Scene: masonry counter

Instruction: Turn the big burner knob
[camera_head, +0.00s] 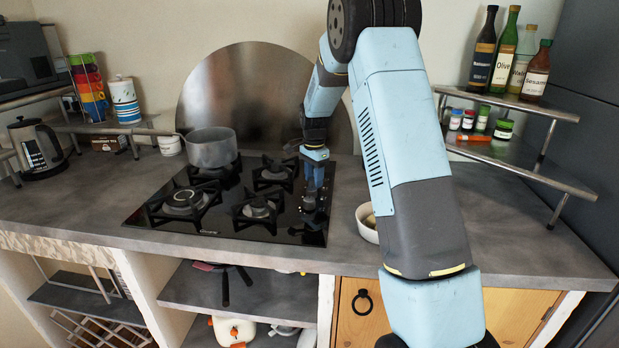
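The black glass gas hob (222,232) is set into the grey counter, with several cast-iron burner grates. A column of small dark knobs (309,204) runs along its right side. They are small and partly behind my gripper, so I cannot tell which is the big burner knob. My gripper (317,183) points down over the upper part of this knob column. Its fingers are tiny and dark here, and I cannot tell whether they are open, shut or touching a knob.
A grey pot (211,149) sits on the back left burner. A white bowl (367,223) stands right of the hob, partly behind my arm. A metal rack (500,150) with bottles and jars stands at the right. A round metal splash plate (245,95) rises behind.

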